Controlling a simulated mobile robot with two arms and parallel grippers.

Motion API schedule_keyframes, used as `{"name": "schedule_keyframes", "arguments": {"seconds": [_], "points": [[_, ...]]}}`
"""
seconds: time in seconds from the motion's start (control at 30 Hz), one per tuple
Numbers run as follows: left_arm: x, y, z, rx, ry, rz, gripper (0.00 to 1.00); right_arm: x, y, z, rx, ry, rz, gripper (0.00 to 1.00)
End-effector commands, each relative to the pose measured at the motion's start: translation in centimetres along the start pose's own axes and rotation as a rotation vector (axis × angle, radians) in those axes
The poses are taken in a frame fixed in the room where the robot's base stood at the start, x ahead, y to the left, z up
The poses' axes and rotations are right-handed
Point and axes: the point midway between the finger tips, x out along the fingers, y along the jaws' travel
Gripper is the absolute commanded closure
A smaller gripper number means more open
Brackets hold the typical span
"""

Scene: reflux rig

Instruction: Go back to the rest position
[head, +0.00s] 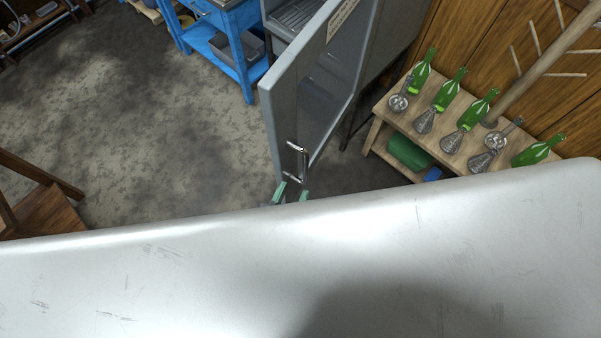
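The two pale green fingertips of my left gripper (291,195) show just above the edge of a large pale surface. They stand apart with a gap between them, and I see nothing held there. They are just below the metal handle (304,162) of a grey door (288,105). I cannot tell whether they touch the handle. The door stands swung open from a grey cabinet (385,45). The rest of my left arm is hidden. My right gripper is not in view.
A pale, scratched surface close to the camera fills the lower part. A wooden bench (378,109) at right holds green bottles (447,90) and glass flasks (452,142). A blue table (236,45) stands behind. Wooden furniture (45,212) is at left. The floor (130,110) between is clear.

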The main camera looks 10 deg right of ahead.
Motion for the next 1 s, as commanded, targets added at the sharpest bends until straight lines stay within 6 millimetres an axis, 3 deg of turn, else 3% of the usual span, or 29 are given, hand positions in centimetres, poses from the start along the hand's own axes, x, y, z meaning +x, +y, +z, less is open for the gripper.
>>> {"name": "schedule_keyframes", "arguments": {"seconds": [0.1, 0.23, 0.83, 0.93, 1.0], "points": [[-1.6, 0.0, 0.1, -0.001, 0.000, 0.000, 0.61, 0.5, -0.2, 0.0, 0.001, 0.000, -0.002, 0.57], [-2.4, 0.0, 0.0, -0.001, 0.002, 0.000, 0.61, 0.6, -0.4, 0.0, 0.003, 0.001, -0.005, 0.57], [-2.5, 0.0, 0.1, 0.000, -0.001, 0.000, 0.61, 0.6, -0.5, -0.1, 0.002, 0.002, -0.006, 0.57], [-2.6, -0.2, 1.8, 0.001, -0.040, 0.001, 0.61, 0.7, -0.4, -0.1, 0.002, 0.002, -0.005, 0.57], [-2.9, -0.6, 4.6, 0.003, -0.110, 0.002, 0.61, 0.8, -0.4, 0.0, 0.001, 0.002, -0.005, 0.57]]}}
